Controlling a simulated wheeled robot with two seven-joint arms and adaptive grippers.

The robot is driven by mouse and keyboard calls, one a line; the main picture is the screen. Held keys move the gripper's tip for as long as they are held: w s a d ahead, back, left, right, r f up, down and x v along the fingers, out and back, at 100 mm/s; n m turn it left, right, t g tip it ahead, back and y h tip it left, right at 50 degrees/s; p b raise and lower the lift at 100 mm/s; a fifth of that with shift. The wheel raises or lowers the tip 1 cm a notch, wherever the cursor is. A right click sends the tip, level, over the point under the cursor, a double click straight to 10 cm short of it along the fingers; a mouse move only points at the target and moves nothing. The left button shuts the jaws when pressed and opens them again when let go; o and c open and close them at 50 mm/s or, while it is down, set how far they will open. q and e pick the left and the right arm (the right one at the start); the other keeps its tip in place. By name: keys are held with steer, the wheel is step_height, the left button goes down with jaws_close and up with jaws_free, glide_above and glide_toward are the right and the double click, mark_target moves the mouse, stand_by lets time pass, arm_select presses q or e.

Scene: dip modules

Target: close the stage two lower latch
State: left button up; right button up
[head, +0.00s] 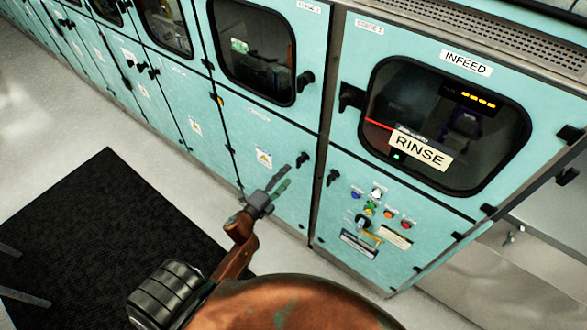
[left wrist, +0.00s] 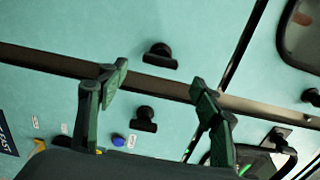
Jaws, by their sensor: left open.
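The lower latch (head: 303,160), a black handle, sits near the right edge of the teal lower door (head: 262,132) under the module whose small label seems to read stage 2. It also shows in the left wrist view (left wrist: 160,57), above the dark seam, with its bar running roughly along the seam. My left gripper (head: 280,178) is open and empty, left of and slightly below this latch in the head view. In the left wrist view its two green fingertips (left wrist: 160,86) are spread, with the latch beyond them. Contact with it is not visible. My right gripper is not in view.
A similar latch (head: 333,177) is across the seam on the neighbouring panel, beside coloured buttons (head: 377,208). The upper stage two door has its own black latch (head: 305,80). A black mat (head: 110,240) lies on the open floor.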

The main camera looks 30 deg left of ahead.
arm_select(q)
steer(key=s, duration=0.3)
steer(key=shift+s+a, duration=0.15)
steer(key=shift+s, duration=0.05)
stand_by(0.3)
steer(key=s+f+n+g+y, duration=0.1)
steer(key=s+f+n+g, duration=0.3)
steer(key=f, duration=0.9)
steer(key=s+f+n+g+y, duration=0.1)
steer(key=s+f+n+g, duration=0.15)
steer(key=s+f, duration=0.7)
steer(key=s+f+n+g, duration=0.2)
steer(key=f+n, duration=0.2)
steer(key=f, duration=1.2)
steer(key=s+d+f+n+g, duration=0.1)
steer(key=s+f+n+g, duration=0.1)
steer(key=s+f, duration=0.4)
steer(key=s+d+f+n+g, duration=0.2)
steer(key=s+f, duration=0.4)
steer(key=s, duration=0.9)
steer(key=s+d+f+n+g, duration=0.2)
steer(key=s+f, duration=0.4)
steer(key=s, duration=0.4)
steer(key=shift+s+n+g, duration=0.15)
steer(key=shift+n+g, duration=0.4)
steer(key=shift+g, duration=0.7)
